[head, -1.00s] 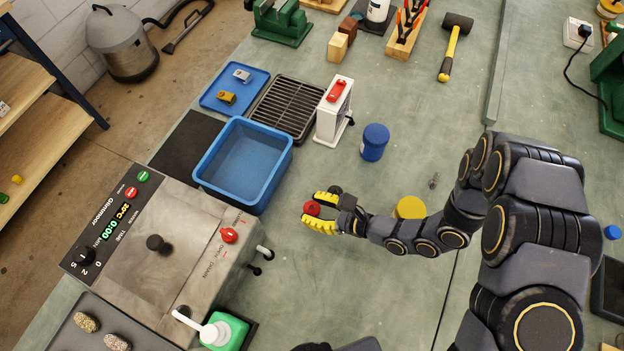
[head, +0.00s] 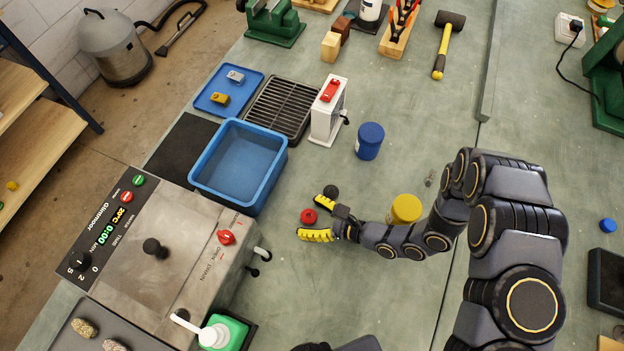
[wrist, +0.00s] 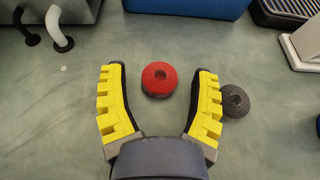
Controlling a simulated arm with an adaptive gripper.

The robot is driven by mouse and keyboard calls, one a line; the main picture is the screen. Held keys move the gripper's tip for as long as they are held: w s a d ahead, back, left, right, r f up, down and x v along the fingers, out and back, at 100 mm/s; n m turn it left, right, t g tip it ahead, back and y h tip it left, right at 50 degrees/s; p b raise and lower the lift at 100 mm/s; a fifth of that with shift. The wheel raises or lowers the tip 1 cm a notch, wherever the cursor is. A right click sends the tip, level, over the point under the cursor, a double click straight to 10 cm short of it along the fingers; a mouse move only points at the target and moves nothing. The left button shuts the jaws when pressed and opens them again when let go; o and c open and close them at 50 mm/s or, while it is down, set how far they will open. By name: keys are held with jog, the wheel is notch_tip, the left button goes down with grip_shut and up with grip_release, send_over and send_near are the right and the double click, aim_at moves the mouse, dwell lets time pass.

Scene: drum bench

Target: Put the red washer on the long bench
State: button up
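The red washer (head: 308,216) is a small round red piece with a hole in its top. It lies on the green-grey long bench (head: 330,285), between the blue tub and my arm. In the wrist view the washer (wrist: 159,79) sits between the spread yellow fingers, near their tips, touching neither. My gripper (head: 320,218) is open around it, low over the bench. A dark grey knurled round piece (wrist: 235,101) rests just outside the right finger in the wrist view; it also shows in the head view (head: 331,192).
A blue tub (head: 270,190) and a steel drum machine (head: 190,255) stand to the left. A white device (head: 325,122), a blue jar (head: 369,141) and a yellow cylinder (head: 405,209) stand nearby. The bench in front of the gripper is mostly clear.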

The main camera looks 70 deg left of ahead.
dwell(0.4)
jog(key=v, duration=1.2)
jog(key=shift+r, duration=0.2)
